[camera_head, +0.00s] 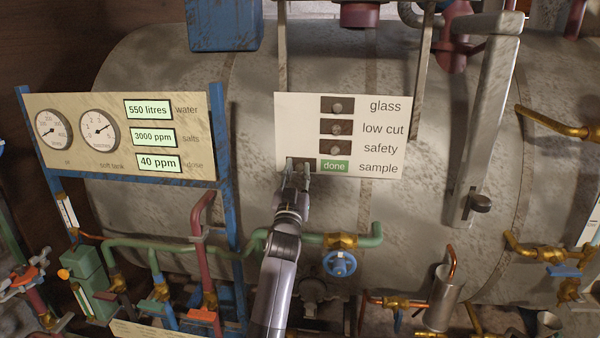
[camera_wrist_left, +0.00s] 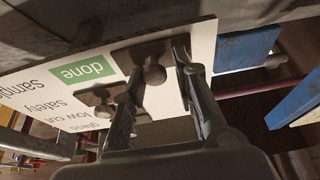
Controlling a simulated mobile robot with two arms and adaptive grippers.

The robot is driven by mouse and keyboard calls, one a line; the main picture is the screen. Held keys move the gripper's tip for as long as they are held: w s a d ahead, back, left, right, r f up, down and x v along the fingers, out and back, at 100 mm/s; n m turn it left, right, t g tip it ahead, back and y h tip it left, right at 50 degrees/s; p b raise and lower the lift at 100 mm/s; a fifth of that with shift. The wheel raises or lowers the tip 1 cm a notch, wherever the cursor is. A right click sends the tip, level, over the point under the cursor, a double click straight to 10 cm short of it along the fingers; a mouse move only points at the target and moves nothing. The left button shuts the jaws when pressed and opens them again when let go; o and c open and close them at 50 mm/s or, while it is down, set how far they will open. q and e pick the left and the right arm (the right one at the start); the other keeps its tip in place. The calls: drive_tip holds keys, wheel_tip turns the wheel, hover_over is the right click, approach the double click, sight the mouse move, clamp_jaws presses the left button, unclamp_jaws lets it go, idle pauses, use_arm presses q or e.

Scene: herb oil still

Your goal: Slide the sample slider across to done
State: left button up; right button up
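The cream panel (camera_head: 390,97) has rows labelled glass, low cut, safety and sample. In the sample row, a dark slider plate (camera_head: 312,162) sits at the left, directly beside the green "done" label (camera_head: 335,167), which is uncovered. My left gripper (camera_head: 298,178) is at this plate and partly hides it. In the left wrist view, the sample slider's round knob (camera_wrist_left: 155,73) lies between my open fingers (camera_wrist_left: 153,75). A gap shows between the knob and the fingers; contact cannot be told. My right gripper is not in view.
The safety slider (camera_head: 336,147) is just above, close to one finger. A gauge panel (camera_head: 70,150) on a blue frame stands to the left. Green pipes with a blue valve wheel (camera_head: 339,264) run below. A grey lever (camera_head: 487,120) hangs at the right.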

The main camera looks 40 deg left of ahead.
use_arm(q)
drive_tip(key=shift+o, duration=1.2)
drive_tip(key=shift+s, duration=0.1)
drive_tip(key=shift+d+f, duration=0.1)
drive_tip(key=shift+d, duration=0.05)
drive_tip(key=v, duration=1.1)
drive_tip(key=shift+s+f, duration=0.15)
drive_tip(key=shift+s, duration=0.2)
